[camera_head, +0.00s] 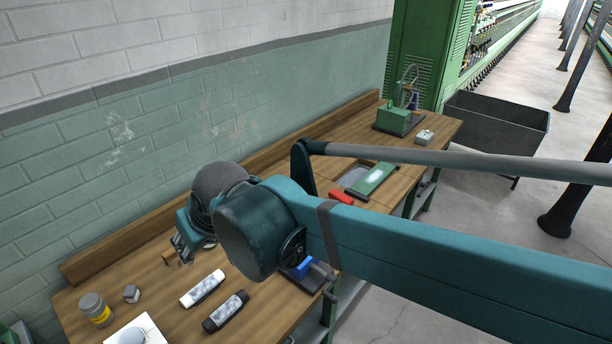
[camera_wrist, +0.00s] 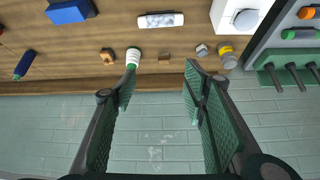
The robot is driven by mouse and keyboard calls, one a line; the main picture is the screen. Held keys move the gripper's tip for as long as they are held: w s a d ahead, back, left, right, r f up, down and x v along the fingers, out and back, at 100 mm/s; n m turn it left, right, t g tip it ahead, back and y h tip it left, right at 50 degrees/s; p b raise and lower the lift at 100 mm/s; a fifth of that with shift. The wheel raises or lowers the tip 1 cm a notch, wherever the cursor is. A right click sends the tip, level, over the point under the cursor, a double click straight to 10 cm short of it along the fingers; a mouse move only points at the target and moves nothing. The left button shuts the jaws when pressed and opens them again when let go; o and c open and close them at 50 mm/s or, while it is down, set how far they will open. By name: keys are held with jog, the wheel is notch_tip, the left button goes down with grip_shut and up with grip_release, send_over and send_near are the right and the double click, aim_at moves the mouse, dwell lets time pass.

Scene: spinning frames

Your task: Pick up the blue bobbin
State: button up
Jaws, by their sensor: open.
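A dark blue bobbin (camera_wrist: 24,65) lies on the wooden bench at the far left of the wrist view, apart from my gripper. I cannot make it out in the head view, where my arm covers part of the bench. My gripper (camera_wrist: 160,80) is open, with nothing held between its fingers. A white and green bobbin (camera_wrist: 133,57) shows close by the left fingertip in the wrist view. In the head view my gripper (camera_head: 180,248) hangs over the bench near the wall, partly hidden by my arm.
A wooden block (camera_wrist: 164,57), a yellow-labelled jar (camera_head: 95,308), a white device (camera_head: 202,288) and a black device (camera_head: 226,311) are nearby. The brick wall (camera_head: 150,140) borders the bench.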

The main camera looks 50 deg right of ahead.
jog(key=w+d+r+m+g+h, duration=0.1)
jog(key=w+d+r+m, duration=0.15)
jog(key=w+d, duration=0.9)
jog(key=m+g+h, duration=0.2)
jog(key=m, duration=0.4)
send_over(305, 167)
jog(key=w+a, duration=0.1)
jog(key=a, duration=1.9)
notch_tip(305, 167, down, 12)
jog(key=d+f, duration=0.3)
jog(key=d, duration=0.3)
jog(key=s+d+f+m+g, duration=0.1)
jog(key=d+f, duration=0.3)
jog(key=d, duration=0.2)
jog(key=d+f+m, duration=0.1)
jog(key=d+f, duration=0.3)
jog(key=d, duration=0.2)
jog(key=shift+s+d+f+m+g, duration=0.15)
jog(key=shift+d+f+m+g, duration=0.1)
jog(key=shift+d+g, duration=0.1)
jog(key=shift+s+d+f, duration=0.1)
jog(key=shift+d+f, duration=0.15)
jog(key=shift+d, duration=0.05)
jog(key=shift+f, duration=0.15)
jog(key=shift+x, duration=1.15)
jog(key=shift+d+f, duration=0.1)
